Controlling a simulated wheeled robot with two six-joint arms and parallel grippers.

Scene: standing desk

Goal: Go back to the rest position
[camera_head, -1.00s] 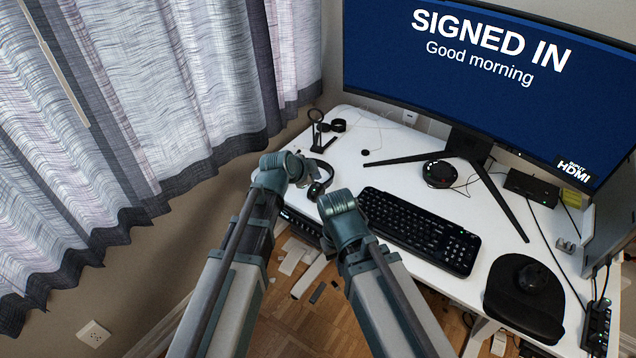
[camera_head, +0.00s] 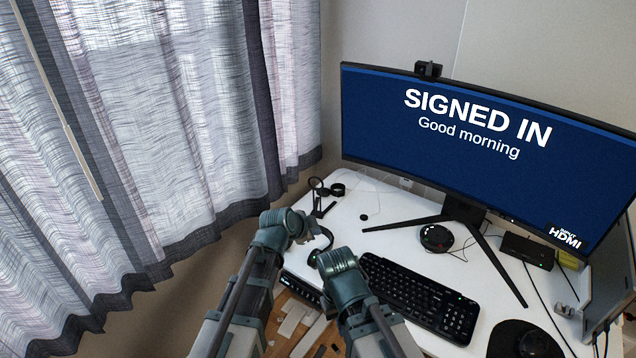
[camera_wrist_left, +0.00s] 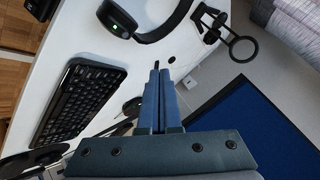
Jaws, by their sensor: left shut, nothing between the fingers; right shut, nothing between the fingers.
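My left gripper (camera_wrist_left: 158,98) is seen closely in the left wrist view. Its two blue-grey fingers lie together with nothing between them. In the head view my left arm comes up from the bottom and its end stands over the desk's left edge, near the headphones. My right arm stands to the right of it and lower, in front of the keyboard's left end. The fingers of the right gripper are hidden.
The white desk (camera_head: 385,213) holds a keyboard (camera_head: 420,298), headphones (camera_wrist_left: 125,22), a magnifier stand (camera_wrist_left: 225,35), a round black puck (camera_head: 436,238) and a mouse (camera_head: 538,344). A monitor (camera_head: 480,165) stands behind. A curtain (camera_head: 190,120) hangs at left.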

